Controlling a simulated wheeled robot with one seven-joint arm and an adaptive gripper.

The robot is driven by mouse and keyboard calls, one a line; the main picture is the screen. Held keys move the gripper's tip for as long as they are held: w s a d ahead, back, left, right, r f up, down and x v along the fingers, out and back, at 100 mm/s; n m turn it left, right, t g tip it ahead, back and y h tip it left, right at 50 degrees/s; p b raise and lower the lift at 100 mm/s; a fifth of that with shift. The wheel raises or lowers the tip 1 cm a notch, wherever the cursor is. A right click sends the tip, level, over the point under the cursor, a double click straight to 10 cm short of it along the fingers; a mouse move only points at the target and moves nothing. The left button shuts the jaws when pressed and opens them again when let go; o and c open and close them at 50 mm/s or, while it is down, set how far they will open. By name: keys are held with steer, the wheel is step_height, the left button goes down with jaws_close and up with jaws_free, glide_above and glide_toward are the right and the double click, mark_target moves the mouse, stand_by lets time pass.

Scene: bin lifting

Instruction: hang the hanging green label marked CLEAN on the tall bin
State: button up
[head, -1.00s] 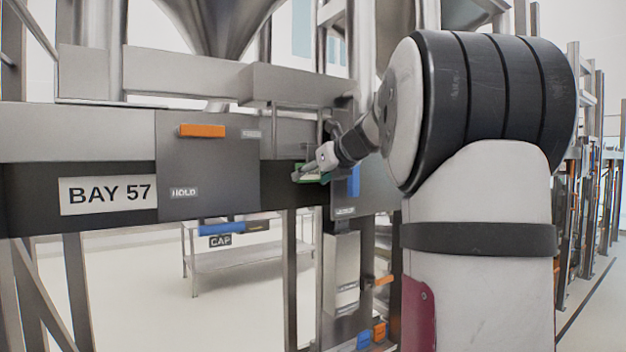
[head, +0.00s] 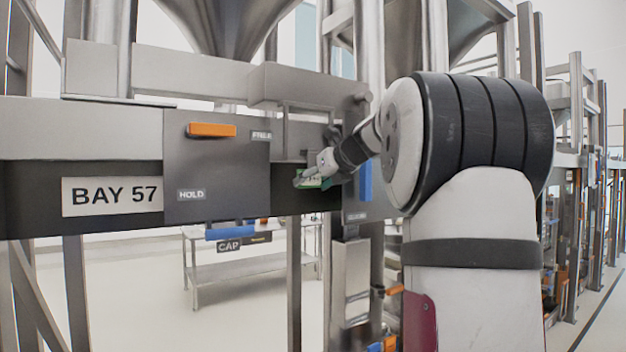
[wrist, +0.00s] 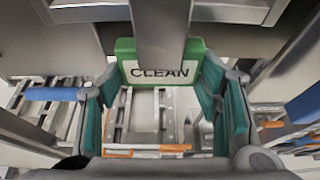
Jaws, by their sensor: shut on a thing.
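The green label (wrist: 190,72) with CLEAN in dark letters on a white field is between the fingers of my gripper (wrist: 158,78) in the wrist view. My gripper is shut on it. A metal bar (wrist: 162,35) crosses in front of the label's upper middle. In the head view the green label (head: 312,183) shows small and partly covered at my gripper (head: 306,180), before the dark beam. Steel conical bins (head: 222,28) hang above the frame; another (head: 475,35) is behind my arm. I cannot tell which is the tall one.
A grey panel marked HOLD (head: 215,160) with an orange bar (head: 211,130) is left of my gripper. A blue strip (head: 364,182) is close on its right. A steel post (head: 293,280) and a low bench (head: 245,268) stand below.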

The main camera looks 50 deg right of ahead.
steer(key=shift+f, duration=0.2)
steer(key=o, duration=1.1)
steer(key=v, duration=1.2)
steer(key=shift+a+f, duration=0.1)
